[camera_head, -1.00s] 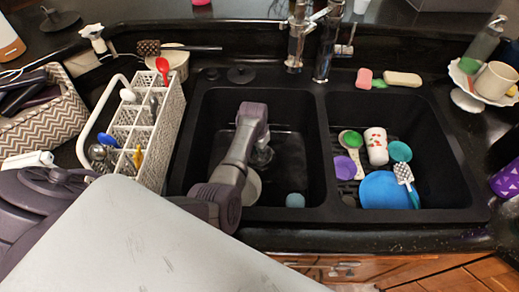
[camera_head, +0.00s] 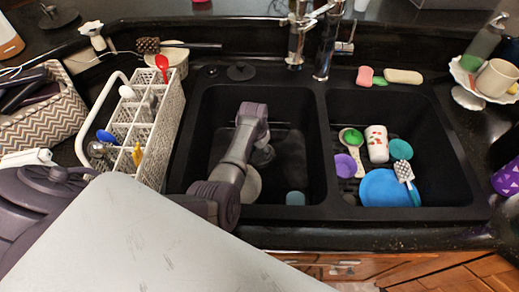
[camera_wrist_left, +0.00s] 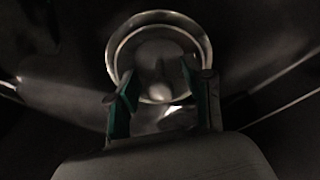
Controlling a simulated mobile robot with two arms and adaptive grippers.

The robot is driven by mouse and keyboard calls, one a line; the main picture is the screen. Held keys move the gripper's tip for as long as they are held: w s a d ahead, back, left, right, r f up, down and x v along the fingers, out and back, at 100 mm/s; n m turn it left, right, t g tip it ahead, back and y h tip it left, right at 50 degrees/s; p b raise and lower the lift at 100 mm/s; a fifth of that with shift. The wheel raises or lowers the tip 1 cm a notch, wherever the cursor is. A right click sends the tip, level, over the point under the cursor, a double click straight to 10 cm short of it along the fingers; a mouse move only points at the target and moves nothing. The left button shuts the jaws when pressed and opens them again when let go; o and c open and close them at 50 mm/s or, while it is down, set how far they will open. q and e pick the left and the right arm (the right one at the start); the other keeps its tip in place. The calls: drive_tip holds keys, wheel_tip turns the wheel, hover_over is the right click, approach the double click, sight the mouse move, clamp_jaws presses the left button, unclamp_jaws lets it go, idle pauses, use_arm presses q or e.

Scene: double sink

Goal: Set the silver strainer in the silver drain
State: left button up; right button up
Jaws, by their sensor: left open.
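My left gripper (camera_head: 262,156) reaches down into the left sink basin. In the left wrist view its two fingers (camera_wrist_left: 163,100) are apart. Just beyond the fingertips is the round silver drain (camera_wrist_left: 160,15), seen as a bright ring. The silver strainer (camera_wrist_left: 158,90) appears as a round grey shape with a pale knob inside that ring, between the fingers. The picture is dark, so I cannot tell whether the strainer sits flat. In the head view my arm and gripper hide the drain and strainer. My right gripper is not in view.
The right basin (camera_head: 440,120) holds a blue plate (camera_head: 380,188), a white cup (camera_head: 377,144) and other items. A white utensil caddy (camera_head: 170,128) stands left of the sink.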

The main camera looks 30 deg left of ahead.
use_arm(q)
wheel_tip(320, 180, up, 12)
drive_tip(key=s, duration=0.1)
drive_tip(key=shift+s+a, duration=0.2)
drive_tip(key=shift+s, duration=0.05)
idle(0.7)
